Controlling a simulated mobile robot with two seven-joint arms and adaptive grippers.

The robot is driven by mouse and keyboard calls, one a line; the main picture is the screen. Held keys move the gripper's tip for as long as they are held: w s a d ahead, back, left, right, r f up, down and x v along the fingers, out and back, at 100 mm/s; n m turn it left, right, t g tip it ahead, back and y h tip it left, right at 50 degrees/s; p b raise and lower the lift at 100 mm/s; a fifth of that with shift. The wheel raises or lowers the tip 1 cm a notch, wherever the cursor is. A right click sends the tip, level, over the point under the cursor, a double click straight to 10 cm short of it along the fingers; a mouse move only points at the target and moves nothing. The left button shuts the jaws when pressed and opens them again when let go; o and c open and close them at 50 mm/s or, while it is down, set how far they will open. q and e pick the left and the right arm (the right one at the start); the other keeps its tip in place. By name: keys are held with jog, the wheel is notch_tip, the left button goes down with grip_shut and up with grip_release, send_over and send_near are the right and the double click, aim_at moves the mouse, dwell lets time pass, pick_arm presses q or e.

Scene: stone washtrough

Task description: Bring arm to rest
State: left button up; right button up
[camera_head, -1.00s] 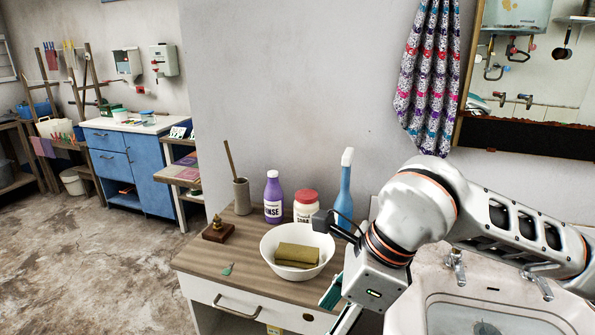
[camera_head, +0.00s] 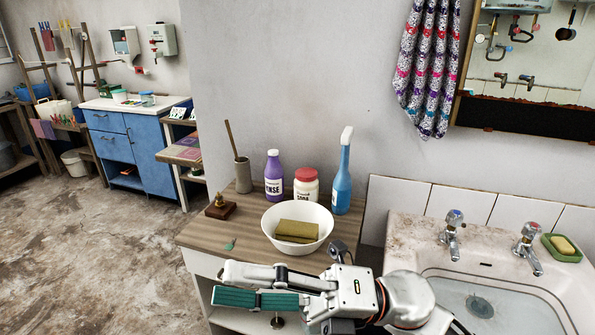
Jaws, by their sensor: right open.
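My right arm comes in from the bottom right, low in front of the wooden-topped cabinet (camera_head: 200,239). My right gripper (camera_head: 227,285) points left, with its teal-padded fingers apart and nothing seen between them. It overlaps the cabinet's front in the picture and hides much of it. A white bowl (camera_head: 326,237) stands on the cabinet top, above the gripper in the picture, with an olive-green block (camera_head: 298,230) in it. My left gripper is out of view.
A purple bottle (camera_head: 273,180), a red-lidded jar (camera_head: 306,187) and a blue spray bottle (camera_head: 343,180) stand behind the bowl. A stone sink (camera_head: 400,235) with two taps is at the right. A green soap dish (camera_head: 566,255) sits on its rim. Open floor lies left.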

jog(key=w+d+f+m+t+h, duration=0.4)
jog(key=w+d+f+m+t, duration=0.25)
jog(key=m+t, duration=0.5)
jog(key=w+d+f+m+t+h, duration=0.4)
jog(key=w+d+f+m+t, duration=0.35)
jog(key=m, duration=0.65)
jog(key=s+d+f+m+h, duration=0.2)
jog(key=d+f+m+h, duration=0.1)
jog(key=f, duration=0.4)
jog(key=s+d+f+m+g+h, duration=0.1)
jog(key=d+f+m+h, duration=0.15)
jog(key=f, duration=0.35)
jog(key=s+d+f+m+h, duration=0.2)
jog(key=d+f+m+h, duration=0.1)
jog(key=f, duration=0.4)
jog(key=s+d+f+m+g+h, duration=0.2)
jog(key=s+d+f+m+g, duration=0.1)
jog(key=s+f, duration=0.8)
notch_tip(320, 180, down, 2)
jog(key=shift+s+d+f+m+g+p, duration=0.25)
jog(key=shift+d+m+g+p, duration=0.15)
jog(key=shift+d+g, duration=0.45)
jog(key=shift+d+h, duration=0.1)
jog(key=shift+h, duration=0.15)
